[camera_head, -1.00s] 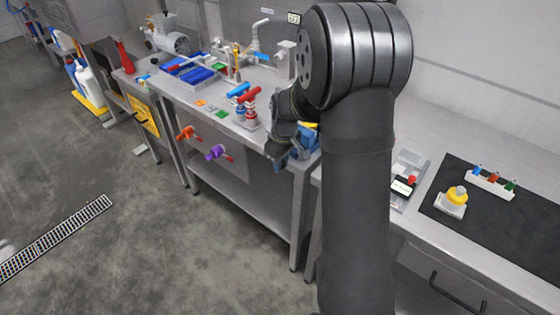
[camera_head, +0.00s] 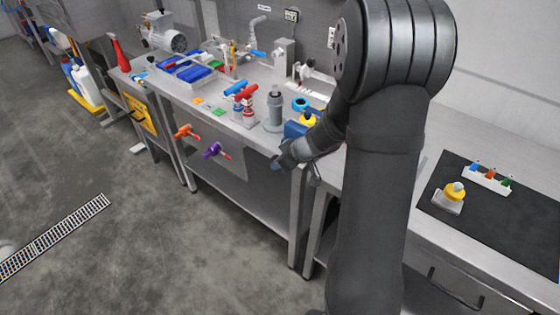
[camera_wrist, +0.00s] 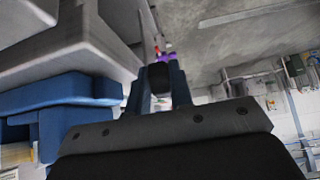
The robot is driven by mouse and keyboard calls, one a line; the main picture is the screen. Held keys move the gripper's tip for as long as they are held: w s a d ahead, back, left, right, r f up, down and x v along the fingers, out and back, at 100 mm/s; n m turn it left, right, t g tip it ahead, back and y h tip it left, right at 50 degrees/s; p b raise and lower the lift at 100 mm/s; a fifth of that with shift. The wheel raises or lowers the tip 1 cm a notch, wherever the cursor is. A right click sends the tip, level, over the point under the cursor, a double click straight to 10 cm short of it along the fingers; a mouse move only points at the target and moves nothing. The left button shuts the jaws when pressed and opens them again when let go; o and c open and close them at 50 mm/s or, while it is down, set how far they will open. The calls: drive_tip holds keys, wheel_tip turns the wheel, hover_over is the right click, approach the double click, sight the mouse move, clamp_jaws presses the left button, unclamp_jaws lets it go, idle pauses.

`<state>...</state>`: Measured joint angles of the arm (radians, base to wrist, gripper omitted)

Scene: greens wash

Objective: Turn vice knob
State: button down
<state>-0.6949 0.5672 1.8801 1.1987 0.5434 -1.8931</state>
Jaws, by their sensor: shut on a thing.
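The blue vice (camera_head: 296,130) stands at the front edge of the metal workbench, partly hidden behind my wrist. In the wrist view its blue body (camera_wrist: 60,95) fills the left side. My gripper (camera_head: 281,161) is at the bench's front edge, just in front of the vice. In the wrist view my gripper (camera_wrist: 160,88) has its blue-grey fingers on either side of a dark knob (camera_wrist: 160,76), shut on it. The knob's far side is hidden, and its turn angle cannot be told.
Orange (camera_head: 186,132) and purple (camera_head: 212,150) valve handles stick out from the bench front, left of my gripper. A grey cylinder (camera_head: 274,108) and red-handled valves (camera_head: 244,103) stand on the bench. The floor in front is clear.

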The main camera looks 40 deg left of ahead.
drive_tip(key=shift+d+f+y, duration=0.1)
drive_tip(key=shift+f+y, duration=0.05)
drive_tip(key=shift+y, duration=1)
drive_tip(key=shift+f+y, duration=0.15)
drive_tip(key=shift+y, duration=1)
drive_tip(key=shift+y, duration=0.3)
drive_tip(key=c, duration=1.3)
unclamp_jaws()
drive_tip(key=v, duration=1.7)
drive_tip(key=shift+d+r, duration=0.1)
drive_tip(key=shift+d, duration=0.05)
